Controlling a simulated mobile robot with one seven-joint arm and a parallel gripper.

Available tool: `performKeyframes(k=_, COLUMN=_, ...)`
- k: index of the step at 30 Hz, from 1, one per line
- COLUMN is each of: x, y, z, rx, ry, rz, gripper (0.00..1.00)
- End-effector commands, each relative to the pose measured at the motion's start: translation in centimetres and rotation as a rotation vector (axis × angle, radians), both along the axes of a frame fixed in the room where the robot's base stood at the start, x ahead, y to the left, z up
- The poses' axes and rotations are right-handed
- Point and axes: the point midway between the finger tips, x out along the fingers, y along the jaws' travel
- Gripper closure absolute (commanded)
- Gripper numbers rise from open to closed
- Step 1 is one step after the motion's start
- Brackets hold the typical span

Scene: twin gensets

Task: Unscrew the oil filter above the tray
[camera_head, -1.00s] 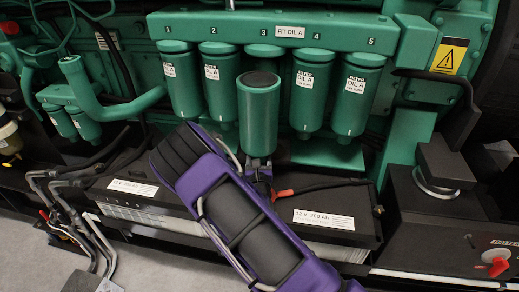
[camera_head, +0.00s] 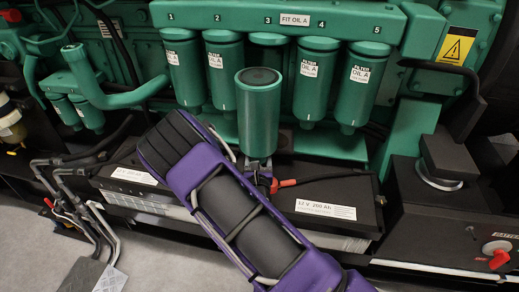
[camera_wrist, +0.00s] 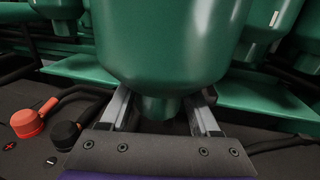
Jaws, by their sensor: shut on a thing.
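A green oil filter (camera_head: 259,118) with a dark top face stands upright in my gripper (camera_head: 262,172), in front of position 3 of the filter row. The wrist view shows its rounded lower body (camera_wrist: 170,50) with the two grey fingers (camera_wrist: 163,110) shut on its narrow bottom stub. Its top is clear of the green head at position 3 (camera_head: 267,39). The held filter hides what is below that head. Filters 1 (camera_head: 185,80), 2 (camera_head: 223,85), 4 (camera_head: 312,88) and 5 (camera_head: 360,95) hang at both sides. I cannot make out the tray.
Black battery boxes (camera_head: 330,195) with cables and a red-tipped terminal (camera_head: 288,183) lie just below my gripper. A black box with a red switch (camera_head: 497,256) stands at the right. Metal pipes (camera_head: 75,195) run at the left. Grey floor shows at lower left.

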Motion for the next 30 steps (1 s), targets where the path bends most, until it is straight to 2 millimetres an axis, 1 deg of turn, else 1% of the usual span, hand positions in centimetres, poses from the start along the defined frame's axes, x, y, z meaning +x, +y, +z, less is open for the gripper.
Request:
performKeyframes(k=1, x=-0.2, y=0.1, z=0.3, rx=0.002, ry=-0.007, rz=0.000, gripper=1.00)
performKeyframes(k=30, x=-4.8, y=1.0, z=0.3, rx=0.002, ry=-0.007, rz=-0.001, gripper=1.00)
